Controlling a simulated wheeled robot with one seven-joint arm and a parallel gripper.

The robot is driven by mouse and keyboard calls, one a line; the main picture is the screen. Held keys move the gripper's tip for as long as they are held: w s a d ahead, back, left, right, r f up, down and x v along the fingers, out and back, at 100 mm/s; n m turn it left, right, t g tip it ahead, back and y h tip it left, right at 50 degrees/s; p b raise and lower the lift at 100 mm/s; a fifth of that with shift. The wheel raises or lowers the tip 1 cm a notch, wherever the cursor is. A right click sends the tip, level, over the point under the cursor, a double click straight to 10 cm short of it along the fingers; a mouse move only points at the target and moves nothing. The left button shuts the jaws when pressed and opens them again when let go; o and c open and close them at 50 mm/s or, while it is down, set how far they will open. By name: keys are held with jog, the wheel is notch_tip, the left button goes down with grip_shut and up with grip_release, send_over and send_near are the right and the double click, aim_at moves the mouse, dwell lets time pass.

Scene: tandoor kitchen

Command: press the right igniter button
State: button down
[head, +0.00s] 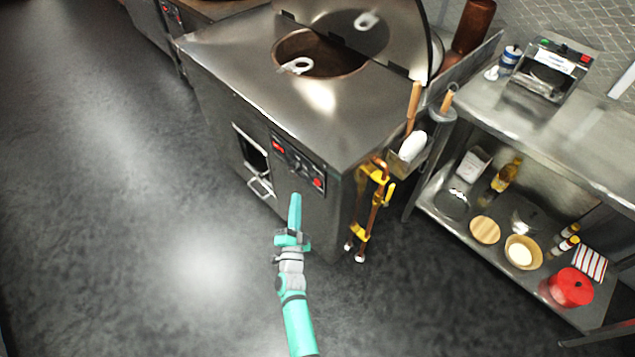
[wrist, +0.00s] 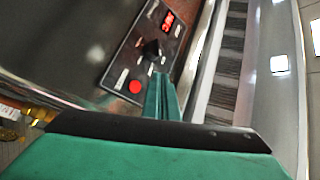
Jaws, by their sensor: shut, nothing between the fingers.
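A dark control panel (head: 298,163) is on the front of the steel tandoor (head: 290,105). A round red button (head: 317,183) sits at its right end in the head view. The red button also shows in the wrist view (wrist: 135,87), beside a black knob (wrist: 152,48) and a lit red display (wrist: 167,21). My teal gripper (head: 295,198) is shut and empty, pointing up towards the panel from just below it in the head view. In the wrist view the fingertips (wrist: 163,77) appear beside the button and below the knob. Whether they touch the panel cannot be told.
Yellow gas piping (head: 372,195) stands at the cabinet's right side. An open door with a handle (head: 258,185) is left of the panel. A steel shelf table (head: 540,140) is at right. Another unit's red-lit panel (head: 169,11) is at top left. The floor at left is clear.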

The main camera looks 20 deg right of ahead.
aim_at(317, 183)
jog(key=d, duration=0.1)
jog(key=w+d, duration=0.1)
jog(key=d, duration=0.1)
jog(key=w+d, duration=0.1)
jog(key=d, duration=0.1)
jog(key=shift+w, duration=0.1)
dwell(0.6)
jog(key=shift+d, duration=0.25)
jog(key=shift+w+f, duration=0.1)
jog(key=shift+w, duration=0.05)
dwell(0.4)
jog(key=shift+s+a, duration=0.2)
jog(key=shift+a, duration=0.05)
